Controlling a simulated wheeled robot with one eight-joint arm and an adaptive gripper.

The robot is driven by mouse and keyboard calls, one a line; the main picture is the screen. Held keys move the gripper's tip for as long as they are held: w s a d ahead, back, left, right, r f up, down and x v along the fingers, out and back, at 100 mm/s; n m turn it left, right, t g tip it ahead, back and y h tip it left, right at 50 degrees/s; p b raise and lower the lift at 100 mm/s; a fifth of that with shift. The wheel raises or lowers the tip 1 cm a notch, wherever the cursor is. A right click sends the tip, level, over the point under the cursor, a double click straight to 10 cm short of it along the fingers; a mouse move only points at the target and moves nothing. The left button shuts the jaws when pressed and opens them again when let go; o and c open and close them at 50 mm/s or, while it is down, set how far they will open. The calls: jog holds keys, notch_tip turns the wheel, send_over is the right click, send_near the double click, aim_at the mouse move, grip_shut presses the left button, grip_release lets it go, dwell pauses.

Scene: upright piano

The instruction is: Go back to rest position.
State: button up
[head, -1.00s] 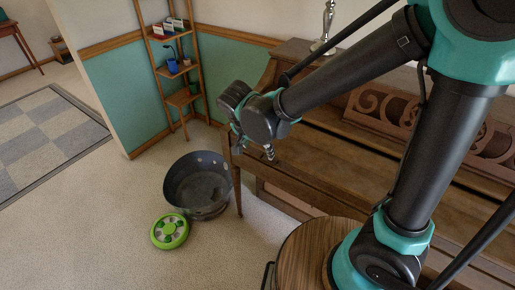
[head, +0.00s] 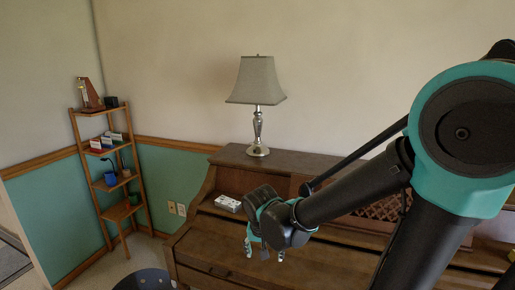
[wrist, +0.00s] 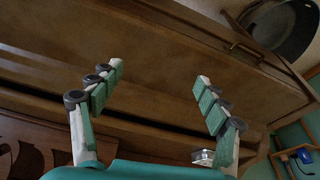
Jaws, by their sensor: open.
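My gripper (head: 265,254) is open and empty above the left part of the wooden piano (head: 207,253). My arm reaches in from the right side of the head view and hides part of the piano.
A lamp (head: 257,85) stands on the piano top, with a small white box (head: 228,203) below it. A shelf rack (head: 107,180) stands left. A dark tub (head: 146,280) sits on the floor, also in the wrist view (wrist: 284,28).

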jog(key=shift+n, duration=0.3)
jog(key=d, duration=0.3)
jog(key=s+d, duration=0.1)
jog(key=d, duration=0.2)
jog(key=d+f, duration=0.1)
jog(key=d, duration=0.2)
jog(key=shift+s, duration=0.2)
jog(key=n+t, duration=0.1)
send_over(318, 284)
jog(key=shift+f+y, duration=0.3)
jog(key=shift+f, duration=0.55)
